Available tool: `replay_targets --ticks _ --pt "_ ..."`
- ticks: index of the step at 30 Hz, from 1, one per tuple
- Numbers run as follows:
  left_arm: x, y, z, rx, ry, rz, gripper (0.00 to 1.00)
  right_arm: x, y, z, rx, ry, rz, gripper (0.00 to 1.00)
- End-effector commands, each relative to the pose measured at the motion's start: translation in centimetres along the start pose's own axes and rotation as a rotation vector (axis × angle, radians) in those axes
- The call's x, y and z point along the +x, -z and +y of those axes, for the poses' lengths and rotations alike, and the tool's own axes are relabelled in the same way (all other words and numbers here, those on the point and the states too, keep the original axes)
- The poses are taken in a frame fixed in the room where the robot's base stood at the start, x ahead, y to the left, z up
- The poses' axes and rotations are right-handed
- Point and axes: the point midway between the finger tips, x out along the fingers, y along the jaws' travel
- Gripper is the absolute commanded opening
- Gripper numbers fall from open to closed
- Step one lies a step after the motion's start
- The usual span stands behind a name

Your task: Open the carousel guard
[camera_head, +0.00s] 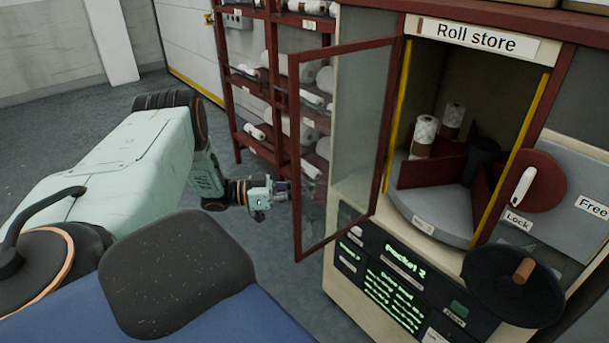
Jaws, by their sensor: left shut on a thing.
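The carousel guard (345,130), a clear pane in a dark red frame, stands swung open to the left of the roll store opening. Its right side is along the yellow-edged opening. My left gripper (283,190) is at the guard's free left edge, shut on what looks like its handle, which the fingers mostly hide. Behind the opening, the grey carousel (432,215) with dark red dividers carries two white rolls (424,135). My right gripper is not in view.
A red disc with a white lever (523,186) sits right of the opening, between "Lock" and "Free" labels. Below is a black handwheel (513,287) and a green-lit panel (395,285). A red shelf rack (230,80) with rolls stands behind the guard. Grey floor is clear at left.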

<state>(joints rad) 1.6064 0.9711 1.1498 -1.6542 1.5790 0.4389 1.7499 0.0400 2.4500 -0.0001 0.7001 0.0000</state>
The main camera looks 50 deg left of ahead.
Motion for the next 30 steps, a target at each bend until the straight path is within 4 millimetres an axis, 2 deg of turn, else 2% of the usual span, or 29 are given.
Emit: replay_targets --ticks 1,2,3,11,19,22,26,30 --pt "-0.5 -0.4 0.2 -0.010 0.001 -0.008 0.00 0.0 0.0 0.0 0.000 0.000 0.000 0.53" --pt "-0.5 -0.4 0.2 -0.010 0.001 -0.008 0.09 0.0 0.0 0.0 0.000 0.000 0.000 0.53" --pt "-0.5 -0.4 0.2 -0.010 0.001 -0.008 0.13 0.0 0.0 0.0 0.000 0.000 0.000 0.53" --pt "-0.3 -0.2 -0.1 -0.004 0.001 -0.004 0.34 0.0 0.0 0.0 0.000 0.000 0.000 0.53" --pt "-0.3 -0.1 -0.2 -0.002 0.001 -0.002 0.34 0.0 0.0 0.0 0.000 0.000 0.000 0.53" --pt "-0.9 -0.1 -0.2 -0.002 0.002 -0.002 0.34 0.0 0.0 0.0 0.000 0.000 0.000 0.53" --pt "-2.9 -0.1 -0.3 -0.002 0.005 -0.003 0.34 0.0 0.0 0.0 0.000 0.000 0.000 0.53" --pt "-5.8 -0.1 -0.3 0.000 0.004 -0.004 0.34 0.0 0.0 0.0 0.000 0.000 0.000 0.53"
